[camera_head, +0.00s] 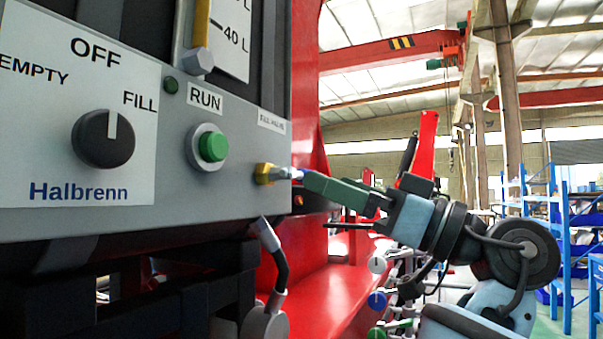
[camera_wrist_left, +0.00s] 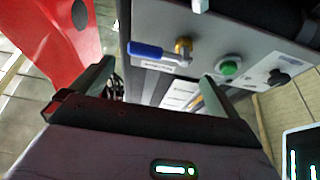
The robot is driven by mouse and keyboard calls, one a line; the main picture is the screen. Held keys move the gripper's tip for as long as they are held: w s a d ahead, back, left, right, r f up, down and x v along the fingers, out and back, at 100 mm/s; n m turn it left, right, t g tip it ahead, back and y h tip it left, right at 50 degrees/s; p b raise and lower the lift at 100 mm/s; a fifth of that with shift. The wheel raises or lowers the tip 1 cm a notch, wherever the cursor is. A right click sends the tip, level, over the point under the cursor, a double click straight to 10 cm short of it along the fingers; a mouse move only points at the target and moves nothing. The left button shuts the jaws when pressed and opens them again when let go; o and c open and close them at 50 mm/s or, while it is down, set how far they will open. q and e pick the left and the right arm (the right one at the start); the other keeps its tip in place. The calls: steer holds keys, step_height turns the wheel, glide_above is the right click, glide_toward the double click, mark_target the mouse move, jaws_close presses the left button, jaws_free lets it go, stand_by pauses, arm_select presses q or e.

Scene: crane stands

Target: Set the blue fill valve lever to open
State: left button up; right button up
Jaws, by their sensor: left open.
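The blue fill valve lever (camera_wrist_left: 145,50) shows in the left wrist view, mounted on a brass fitting (camera_wrist_left: 183,46) on the grey panel, with a label beside it. In the head view the brass fitting (camera_head: 264,173) sticks out at the panel's right edge, and only a small bit of the lever (camera_head: 296,173) shows beside my gripper's fingertip. My left gripper (camera_head: 318,203) is open and empty, close to the lever; I cannot tell whether it touches. In the left wrist view the lever lies ahead between the open fingers (camera_wrist_left: 157,72). My right gripper is not in view.
A level gauge (camera_head: 232,35) stands above. A red machine frame (camera_head: 309,90) rises behind the panel. Coloured handles (camera_head: 377,300) sit below my left arm.

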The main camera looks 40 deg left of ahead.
mark_target(300, 170)
arm_select(q)
steer(key=p+x, duration=0.1)
steer(key=x, duration=0.6)
steer(key=shift+f, duration=0.1)
steer(key=c, duration=1.2)
